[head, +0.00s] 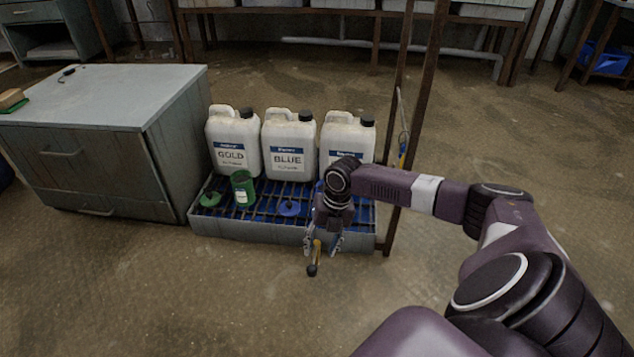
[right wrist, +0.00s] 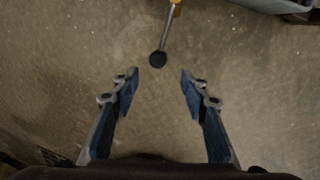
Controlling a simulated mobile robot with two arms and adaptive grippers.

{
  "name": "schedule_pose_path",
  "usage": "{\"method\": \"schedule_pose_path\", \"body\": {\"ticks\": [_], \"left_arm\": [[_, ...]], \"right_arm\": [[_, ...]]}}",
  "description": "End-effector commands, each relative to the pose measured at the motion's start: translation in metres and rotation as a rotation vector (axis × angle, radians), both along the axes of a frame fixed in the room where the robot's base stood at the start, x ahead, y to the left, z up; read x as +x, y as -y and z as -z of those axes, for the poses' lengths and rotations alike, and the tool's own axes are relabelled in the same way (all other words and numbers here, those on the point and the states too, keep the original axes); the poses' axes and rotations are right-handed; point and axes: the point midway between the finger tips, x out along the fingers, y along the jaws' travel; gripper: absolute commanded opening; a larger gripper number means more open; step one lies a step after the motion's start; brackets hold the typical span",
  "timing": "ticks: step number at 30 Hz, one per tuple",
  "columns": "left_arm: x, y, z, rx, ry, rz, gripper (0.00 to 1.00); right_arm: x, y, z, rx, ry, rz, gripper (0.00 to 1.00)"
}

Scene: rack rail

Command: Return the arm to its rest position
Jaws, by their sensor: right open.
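My right arm reaches in from the right in the head view. Its gripper (head: 322,244) is over the front edge of the slatted rack tray (head: 250,229), pointing down. In the right wrist view the two fingers (right wrist: 160,82) are apart with bare floor between them. A tool with a yellow handle and black tip (head: 312,270) shows by the fingers in the head view. In the right wrist view its metal rod and black tip (right wrist: 158,59) are just beyond the fingertips, not gripped. What supports it is hidden. My left gripper is not in view.
White jugs labelled GOLD (head: 234,142) and BLUE (head: 289,147), and a third (head: 347,138), stand on the tray. A green cup (head: 242,187) stands in front. A rusty post (head: 418,100) rises at the tray's right. A grey cabinet (head: 85,120) stands left.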

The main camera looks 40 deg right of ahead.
Motion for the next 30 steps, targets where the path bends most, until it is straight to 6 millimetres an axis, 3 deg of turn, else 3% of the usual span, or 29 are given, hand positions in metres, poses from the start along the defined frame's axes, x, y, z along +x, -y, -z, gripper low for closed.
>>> {"method": "schedule_pose_path", "body": {"ticks": [6,24,27,29,30], "left_arm": [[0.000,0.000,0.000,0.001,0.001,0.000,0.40],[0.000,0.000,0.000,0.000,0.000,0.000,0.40],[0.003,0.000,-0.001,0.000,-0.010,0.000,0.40],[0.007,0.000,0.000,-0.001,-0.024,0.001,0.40],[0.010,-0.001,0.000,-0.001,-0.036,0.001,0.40]], "right_arm": [[-0.002,0.002,-0.018,0.000,-0.001,-0.001,0.41],[-0.002,0.001,-0.019,0.003,0.003,0.000,0.41],[0.007,-0.016,-0.019,0.021,0.040,0.021,0.41],[0.018,-0.039,-0.019,0.053,0.089,0.051,0.41],[0.028,-0.060,-0.021,0.085,0.135,0.081,0.41]]}}
